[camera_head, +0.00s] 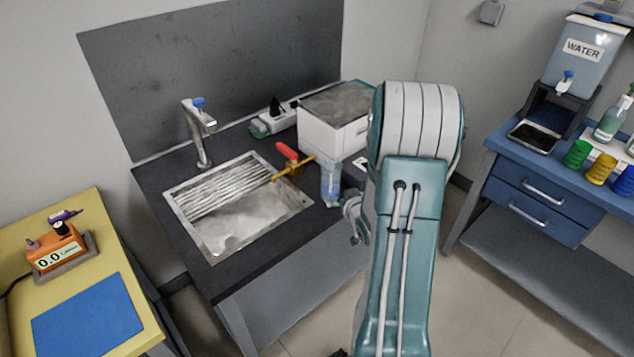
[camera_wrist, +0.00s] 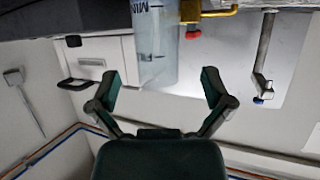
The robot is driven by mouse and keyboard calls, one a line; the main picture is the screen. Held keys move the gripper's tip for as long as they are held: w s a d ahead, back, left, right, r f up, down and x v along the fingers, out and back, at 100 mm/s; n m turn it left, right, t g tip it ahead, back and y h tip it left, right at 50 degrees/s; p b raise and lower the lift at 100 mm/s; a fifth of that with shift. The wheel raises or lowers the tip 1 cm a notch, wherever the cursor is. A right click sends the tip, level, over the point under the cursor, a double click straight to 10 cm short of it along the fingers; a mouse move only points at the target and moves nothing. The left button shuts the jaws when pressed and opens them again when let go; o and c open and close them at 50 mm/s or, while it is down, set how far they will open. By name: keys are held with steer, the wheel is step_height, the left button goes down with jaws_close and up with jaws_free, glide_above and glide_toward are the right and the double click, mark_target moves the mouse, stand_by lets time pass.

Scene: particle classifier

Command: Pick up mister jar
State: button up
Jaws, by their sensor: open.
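The clear bluish jar (camera_head: 330,184) stands on the dark counter at the sink's right edge in the head view. It also shows at the top centre of the wrist view (camera_wrist: 155,45), with "MIN" lettering in part. That view is upside down. My gripper (camera_head: 356,218) is close to the jar, on its near right side, partly hidden by my arm. In the wrist view my gripper (camera_wrist: 160,78) is open, with one finger to each side of the jar in the picture. Both fingers look clear of it; the depth gap is hard to judge.
A brass valve with red handle (camera_head: 287,152) stands just left of the jar. A white box (camera_head: 325,133) is behind it. The metal sink (camera_head: 245,235) and tap (camera_head: 199,130) lie left. A blue bench (camera_head: 520,190) is at right, a yellow table (camera_head: 75,205) at left.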

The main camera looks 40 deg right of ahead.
mark_target(333, 188)
steer(key=x, duration=0.2)
steer(key=d+x, duration=0.1)
steer(key=x, duration=0.1)
steer(key=shift+f, duration=0.25)
steer(key=shift+w+a+f, duration=0.1)
steer(key=shift+w+a, duration=0.05)
steer(key=shift+w, duration=0.4)
steer(key=x, duration=0.4)
steer(key=shift+w+f, duration=0.1)
steer(key=shift+f, duration=0.15)
steer(key=shift+d+f, duration=0.1)
steer(key=shift+d, duration=0.35)
steer(key=shift+a, duration=0.25)
steer(key=c, duration=0.9)
steer(key=shift+a, duration=0.15)
steer(key=shift+c, duration=0.5)
